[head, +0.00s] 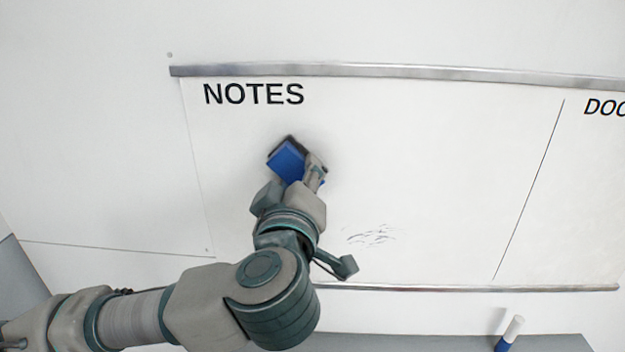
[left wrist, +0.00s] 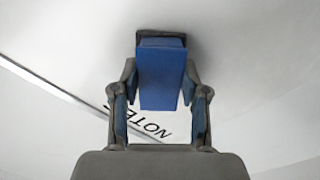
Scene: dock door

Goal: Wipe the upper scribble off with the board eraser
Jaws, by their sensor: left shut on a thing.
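The board eraser (head: 287,162) is blue with a dark pad. It is held against or very near the whiteboard (head: 420,150), below the word NOTES. My left gripper (head: 300,178) is shut on the eraser, which also shows between the fingers in the left wrist view (left wrist: 162,75). No upper scribble shows around the eraser; the board right behind it is hidden. A faint dark scribble (head: 371,235) shows lower on the board, to the right of my left wrist. My right gripper is not in view.
Metal rails run along the board's top (head: 400,71) and bottom (head: 450,289). A thin black line (head: 530,190) divides the board at the right. A blue and white marker (head: 510,333) stands below the board at the lower right.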

